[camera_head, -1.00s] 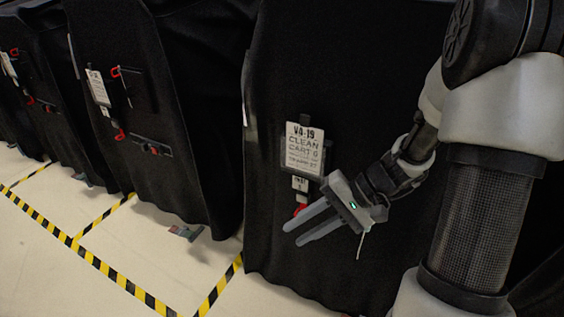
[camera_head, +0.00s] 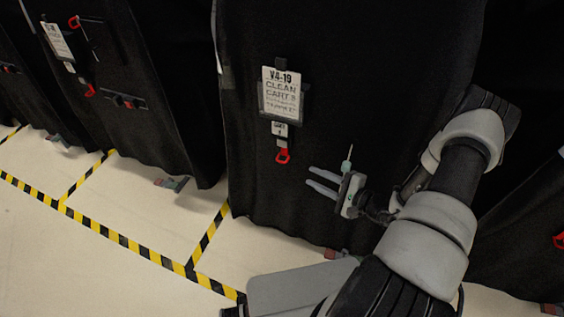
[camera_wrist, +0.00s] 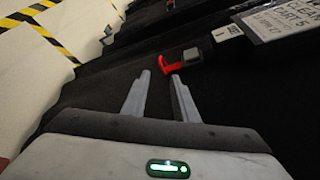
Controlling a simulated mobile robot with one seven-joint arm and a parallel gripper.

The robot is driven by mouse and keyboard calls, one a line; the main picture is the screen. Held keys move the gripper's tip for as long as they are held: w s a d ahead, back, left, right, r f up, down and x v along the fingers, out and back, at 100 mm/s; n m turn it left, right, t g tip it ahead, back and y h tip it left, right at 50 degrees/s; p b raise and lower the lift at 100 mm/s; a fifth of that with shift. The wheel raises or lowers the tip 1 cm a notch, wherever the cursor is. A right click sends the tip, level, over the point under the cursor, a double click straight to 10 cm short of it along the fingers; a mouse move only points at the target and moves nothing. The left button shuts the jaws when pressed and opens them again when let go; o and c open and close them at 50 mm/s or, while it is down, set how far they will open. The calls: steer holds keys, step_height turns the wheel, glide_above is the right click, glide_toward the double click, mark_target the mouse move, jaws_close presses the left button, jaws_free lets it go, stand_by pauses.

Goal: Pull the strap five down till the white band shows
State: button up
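A black covered cart (camera_head: 340,90) faces me with a white placard (camera_head: 281,92) reading "V4-19 CLEAN CART"; its number is hard to read. Below the placard hangs a short strap with a small white label (camera_head: 280,129) and a red pull loop (camera_head: 283,156) at its end. In the wrist view the red loop (camera_wrist: 176,63) lies just beyond the fingertips. My gripper (camera_head: 309,176) is open and empty, to the right of and slightly below the loop, apart from it. Its two fingers (camera_wrist: 160,75) point toward the loop. I cannot tell whether the label is the white band.
Other covered carts (camera_head: 150,90) with placards and red loops stand to the left. Another dark cover with a red part (camera_head: 559,241) is at the right edge. Yellow-black tape (camera_head: 130,244) marks the pale floor. A caster (camera_head: 172,183) shows under the left cart.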

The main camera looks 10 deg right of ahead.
mark_target(282, 162)
steer(key=b+x, duration=0.1)
steer(key=x, duration=1.4)
jaws_close()
stand_by(0.9)
